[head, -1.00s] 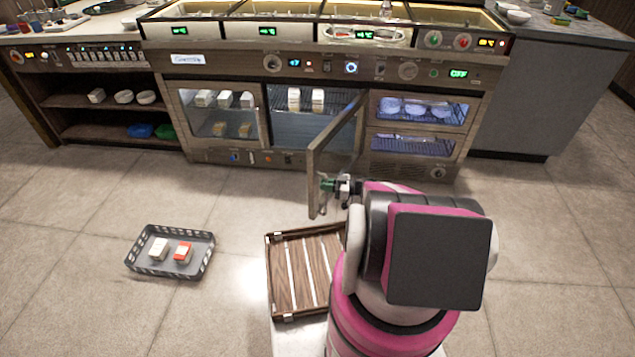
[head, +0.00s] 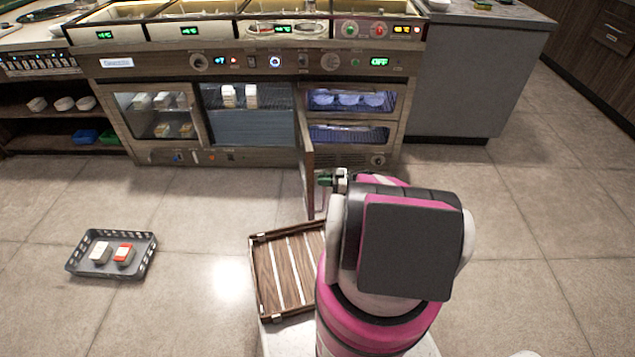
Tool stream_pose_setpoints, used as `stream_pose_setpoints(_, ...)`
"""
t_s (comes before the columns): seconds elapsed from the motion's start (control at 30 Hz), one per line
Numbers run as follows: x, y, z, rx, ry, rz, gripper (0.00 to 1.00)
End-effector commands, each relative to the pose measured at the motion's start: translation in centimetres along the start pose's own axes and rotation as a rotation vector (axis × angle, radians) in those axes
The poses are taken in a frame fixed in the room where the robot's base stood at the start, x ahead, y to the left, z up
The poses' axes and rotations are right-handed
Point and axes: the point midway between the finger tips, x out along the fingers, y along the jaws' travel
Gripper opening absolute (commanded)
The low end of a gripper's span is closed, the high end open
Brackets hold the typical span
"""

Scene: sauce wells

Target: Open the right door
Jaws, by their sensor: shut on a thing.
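The right door (head: 307,172) of the cabinet stands swung out toward me, seen nearly edge-on. Its opening (head: 250,125) is exposed and shows two white cartons (head: 239,96) on a wire shelf. My gripper (head: 326,179) is at the door's outer part, on its right side, and is shut on the door's handle. The handle itself is too small and covered to make out. My pink and black arm hides the floor behind it.
The left door (head: 157,116) is shut, with packages behind its glass. A slatted wooden tray (head: 280,270) is beside my arm. Floor between the basket and the cabinet is clear.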

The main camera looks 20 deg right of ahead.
Motion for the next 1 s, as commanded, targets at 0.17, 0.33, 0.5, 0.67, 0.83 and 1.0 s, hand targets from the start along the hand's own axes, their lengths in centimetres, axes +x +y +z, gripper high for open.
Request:
stream_pose_setpoints(0.17, -0.53, -0.04, -0.02, 0.001, -0.001, -0.007, 0.0)
stream_pose_setpoints(0.33, -0.59, -0.06, -0.04, 0.001, -0.002, -0.008, 0.0)
stream_pose_setpoints(0.5, -0.58, -0.11, -0.04, 0.002, -0.002, -0.009, 0.0)
stream_pose_setpoints(0.67, -0.57, -0.04, -0.04, 0.001, -0.002, -0.007, 0.38)
stream_pose_setpoints(0.83, -0.57, 0.08, -0.02, 0.001, -0.001, -0.005, 0.38)
stream_pose_setpoints(1.0, -1.1, 0.19, -0.01, 0.0, -0.001, -0.002, 0.38)
